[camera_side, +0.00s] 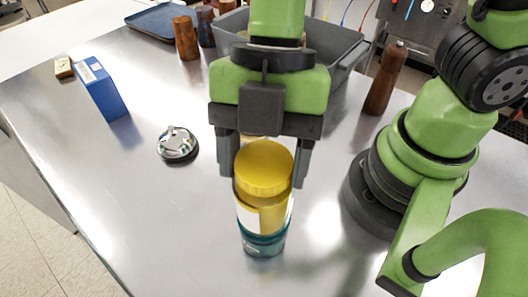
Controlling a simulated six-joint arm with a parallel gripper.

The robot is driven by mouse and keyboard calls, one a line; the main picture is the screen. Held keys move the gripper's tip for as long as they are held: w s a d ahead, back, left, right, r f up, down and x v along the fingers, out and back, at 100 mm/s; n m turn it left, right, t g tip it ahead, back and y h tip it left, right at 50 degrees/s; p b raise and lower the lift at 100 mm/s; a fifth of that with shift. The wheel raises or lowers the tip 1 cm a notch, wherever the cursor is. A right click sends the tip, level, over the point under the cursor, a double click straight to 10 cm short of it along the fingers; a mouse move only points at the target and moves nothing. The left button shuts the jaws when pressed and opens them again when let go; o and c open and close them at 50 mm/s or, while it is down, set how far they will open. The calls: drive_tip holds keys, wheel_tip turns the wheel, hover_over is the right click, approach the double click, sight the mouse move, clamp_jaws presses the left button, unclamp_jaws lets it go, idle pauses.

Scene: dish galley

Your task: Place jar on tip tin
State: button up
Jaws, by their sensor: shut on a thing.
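The jar (263,168) has a wide yellow lid and a yellowish body with a pale label. It is upright between the two fingers of my gripper (266,182), which is shut on it. Directly below the jar in the picture is a teal cylinder (264,243), which looks like the tip tin. The jar covers most of it, including its top. I cannot tell whether the jar touches the tin or is just above it.
A silver domed object (177,143) and a blue box (102,90) stand to the left. A grey bin (335,55), wooden mills (186,38) and a blue tray (157,20) are behind. A tall brown mill (385,80) stands right. The front left table is clear.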

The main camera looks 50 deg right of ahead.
drive_tip(key=shift+f, duration=0.2)
drive_tip(key=o, duration=1.5)
drive_tip(key=shift+o, duration=0.2)
drive_tip(key=v, duration=1.1)
drive_tip(key=d+r+m+t+h, duration=0.1)
drive_tip(key=d+m+t, duration=0.3)
drive_tip(key=m, duration=0.9)
drive_tip(key=s+d+r+m+t+h, duration=0.1)
drive_tip(key=d+r+m+t, duration=0.1)
drive_tip(key=d+m+t, duration=0.3)
drive_tip(key=d+m, duration=0.4)
drive_tip(key=m, duration=0.5)
drive_tip(key=shift+s+d+m, duration=0.25)
drive_tip(key=shift+s+m, duration=0.05)
drive_tip(key=shift+r, duration=0.1)
